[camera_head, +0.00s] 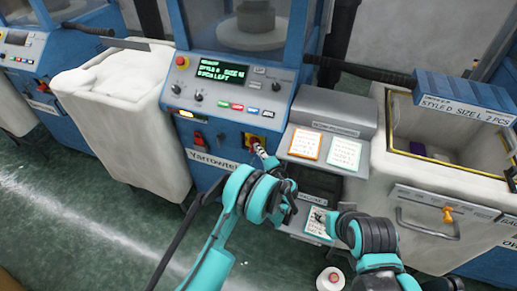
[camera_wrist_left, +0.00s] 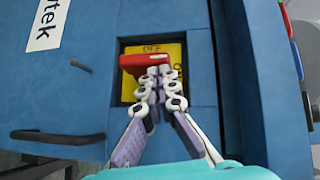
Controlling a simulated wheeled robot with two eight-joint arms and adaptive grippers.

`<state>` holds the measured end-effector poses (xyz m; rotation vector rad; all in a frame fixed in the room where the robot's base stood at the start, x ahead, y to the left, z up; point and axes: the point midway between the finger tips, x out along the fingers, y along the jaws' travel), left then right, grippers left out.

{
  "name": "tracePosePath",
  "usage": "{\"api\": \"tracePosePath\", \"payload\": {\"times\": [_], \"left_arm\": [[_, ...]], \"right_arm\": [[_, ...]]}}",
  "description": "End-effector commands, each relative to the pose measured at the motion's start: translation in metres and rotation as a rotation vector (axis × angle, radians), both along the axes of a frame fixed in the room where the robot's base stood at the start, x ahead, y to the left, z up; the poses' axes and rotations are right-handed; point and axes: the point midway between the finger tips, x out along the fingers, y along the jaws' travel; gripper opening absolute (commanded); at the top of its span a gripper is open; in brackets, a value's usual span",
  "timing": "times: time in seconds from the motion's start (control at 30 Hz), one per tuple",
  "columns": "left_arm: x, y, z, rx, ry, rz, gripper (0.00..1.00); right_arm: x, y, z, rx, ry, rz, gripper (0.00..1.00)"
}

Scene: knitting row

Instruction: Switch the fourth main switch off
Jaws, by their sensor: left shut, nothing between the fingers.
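The red main switch (camera_head: 252,142) sits on a yellow plate (camera_head: 263,141) low on the blue front of the middle knitting machine. In the left wrist view the red switch handle (camera_wrist_left: 144,60) lies crosswise in the picture on the yellow plate (camera_wrist_left: 172,52), with "OFF" printed beside it. My left gripper (camera_head: 262,153) is shut and empty, its fingertips (camera_wrist_left: 159,72) right at the handle; I cannot tell whether they touch it. They hide part of the plate. My right gripper (camera_head: 322,217) is small and partly hidden by its own arm, near a low card.
A control panel (camera_head: 225,84) with a lit display is above the switch. A white bin (camera_head: 120,115) stands left, and a drawer with a metal handle (camera_head: 428,228) is right. Cards lie on a grey stand (camera_head: 335,110) beside the machine. A black handle (camera_wrist_left: 58,137) shows in the left wrist view.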

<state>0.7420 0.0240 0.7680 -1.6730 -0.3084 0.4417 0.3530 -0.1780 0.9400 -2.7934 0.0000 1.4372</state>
Motion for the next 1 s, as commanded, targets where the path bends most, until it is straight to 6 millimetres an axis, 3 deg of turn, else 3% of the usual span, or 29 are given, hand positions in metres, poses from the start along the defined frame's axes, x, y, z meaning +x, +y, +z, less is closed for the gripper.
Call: {"api": "tracePosePath", "payload": {"times": [0.47, 0.7, 1.0], "left_arm": [[0.001, 0.003, 0.006, -0.177, 0.058, 0.001, 0.0], [0.002, 0.007, 0.01, -0.375, 0.121, 0.004, 0.0], [0.004, 0.012, 0.011, -0.365, 0.119, 0.002, 0.0]], "right_arm": [[0.0, 0.0, 0.014, 0.0, 0.0, 0.0, 0.4], [0.0, 0.0, 0.023, 0.0, 0.0, 0.0, 0.4], [0.0, 0.0, 0.02, 0.0, 0.0, 0.0, 0.4]]}}
